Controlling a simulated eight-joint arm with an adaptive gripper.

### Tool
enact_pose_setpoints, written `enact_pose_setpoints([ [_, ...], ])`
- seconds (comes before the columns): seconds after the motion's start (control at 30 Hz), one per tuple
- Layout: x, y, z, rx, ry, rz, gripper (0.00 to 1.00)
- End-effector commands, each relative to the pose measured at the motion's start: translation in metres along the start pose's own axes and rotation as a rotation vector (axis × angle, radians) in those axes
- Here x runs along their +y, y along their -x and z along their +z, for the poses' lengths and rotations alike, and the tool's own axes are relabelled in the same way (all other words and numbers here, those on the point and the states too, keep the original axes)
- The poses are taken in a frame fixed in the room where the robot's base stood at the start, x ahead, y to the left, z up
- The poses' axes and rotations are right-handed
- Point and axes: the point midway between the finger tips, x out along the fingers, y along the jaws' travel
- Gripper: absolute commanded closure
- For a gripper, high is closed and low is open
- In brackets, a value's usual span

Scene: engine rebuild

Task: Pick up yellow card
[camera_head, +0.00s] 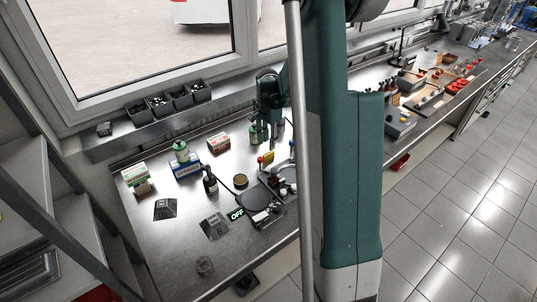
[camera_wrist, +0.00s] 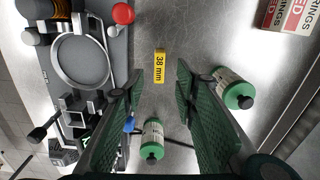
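The yellow card (camera_wrist: 159,66), marked "38 mm", lies on the metal bench in the wrist view. In that view it is just past the fingertips and in line with the gap between them. A small yellow patch beside a red knob in the head view (camera_head: 268,157) appears to be the same card. My gripper (camera_wrist: 159,88) is open, with a green pad on each side and nothing between the tips. In the head view my gripper (camera_head: 266,105) hangs over the back of the bench. Its height above the card is hard to tell.
In the wrist view, a fixture with a round ring (camera_wrist: 82,62) and a red knob (camera_wrist: 123,13) stands left of the card. Green-capped bottles (camera_wrist: 234,88) (camera_wrist: 152,140) stand close to the fingers. A red-and-white box (camera_wrist: 290,14) is at upper right. Bare metal surrounds the card.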

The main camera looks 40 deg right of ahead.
Motion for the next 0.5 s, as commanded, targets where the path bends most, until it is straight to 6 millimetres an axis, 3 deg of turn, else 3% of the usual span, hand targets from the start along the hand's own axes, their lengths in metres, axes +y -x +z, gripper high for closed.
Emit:
enact_pose_setpoints([
  [0.5,-0.0004,-0.0051,-0.0058,-0.004,-0.020,0.008,0.71],
])
